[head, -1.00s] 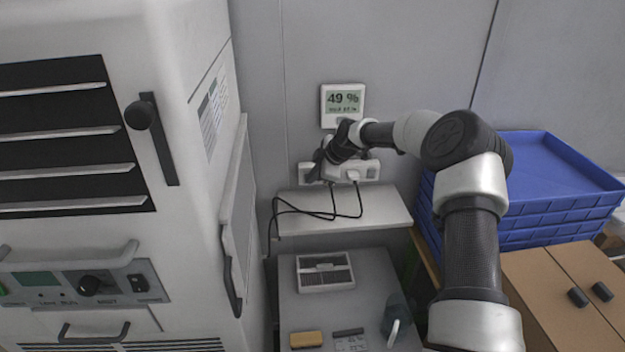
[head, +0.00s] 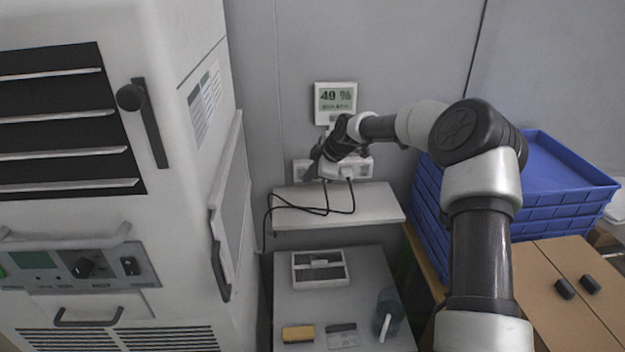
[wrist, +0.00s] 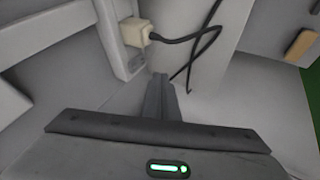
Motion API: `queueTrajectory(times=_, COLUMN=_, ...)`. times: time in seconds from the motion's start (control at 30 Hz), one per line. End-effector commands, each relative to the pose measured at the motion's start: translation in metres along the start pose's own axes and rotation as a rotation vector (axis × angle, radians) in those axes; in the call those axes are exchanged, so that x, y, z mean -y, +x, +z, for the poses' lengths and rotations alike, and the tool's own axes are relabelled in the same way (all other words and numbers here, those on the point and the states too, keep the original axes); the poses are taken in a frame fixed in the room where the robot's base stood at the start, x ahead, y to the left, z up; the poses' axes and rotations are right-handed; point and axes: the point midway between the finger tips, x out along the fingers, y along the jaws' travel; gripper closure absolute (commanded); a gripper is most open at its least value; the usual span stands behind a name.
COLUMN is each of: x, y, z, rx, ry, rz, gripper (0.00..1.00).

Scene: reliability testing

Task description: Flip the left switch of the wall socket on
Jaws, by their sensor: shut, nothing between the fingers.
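The white wall socket (head: 301,169) is on the grey wall, below a small display. In the head view, my gripper (head: 312,172) is in front of its left part and hides much of it, including the left switch. In the wrist view, the fingers (wrist: 160,80) are closed together with nothing between them. The socket plate (wrist: 112,38) lies up and left of the fingertips there, with a pale plug (wrist: 135,32) in it. A small rocker-like part shows near the plate's lower end. I cannot tell whether the fingertips touch the socket, nor the switch's position.
Black cables (head: 300,208) hang over the white shelf (head: 375,205) below the socket. The display (head: 335,102) is just above my gripper. A tall white cabinet (head: 190,40) stands left, and stacked blue trays (head: 550,175) stand right. A lower table (head: 365,270) holds small items.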

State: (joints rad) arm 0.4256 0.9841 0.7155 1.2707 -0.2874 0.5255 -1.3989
Motion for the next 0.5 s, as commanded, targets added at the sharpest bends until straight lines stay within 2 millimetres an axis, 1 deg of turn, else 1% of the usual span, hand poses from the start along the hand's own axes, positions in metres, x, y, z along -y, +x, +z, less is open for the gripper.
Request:
queueTrajectory(times=0.03, x=-0.004, y=-0.017, z=0.003, rx=0.004, ry=0.0, rz=0.01, gripper=1.0)
queueTrajectory(times=0.2, x=-0.005, y=-0.053, z=0.002, rx=0.003, ry=0.001, rz=0.007, gripper=1.0)
queueTrajectory(times=0.33, x=-0.005, y=-0.072, z=0.001, rx=0.002, ry=0.001, rz=0.006, gripper=1.0)
queueTrajectory(times=0.5, x=-0.005, y=-0.083, z=0.001, rx=0.002, ry=0.001, rz=0.004, gripper=1.0)
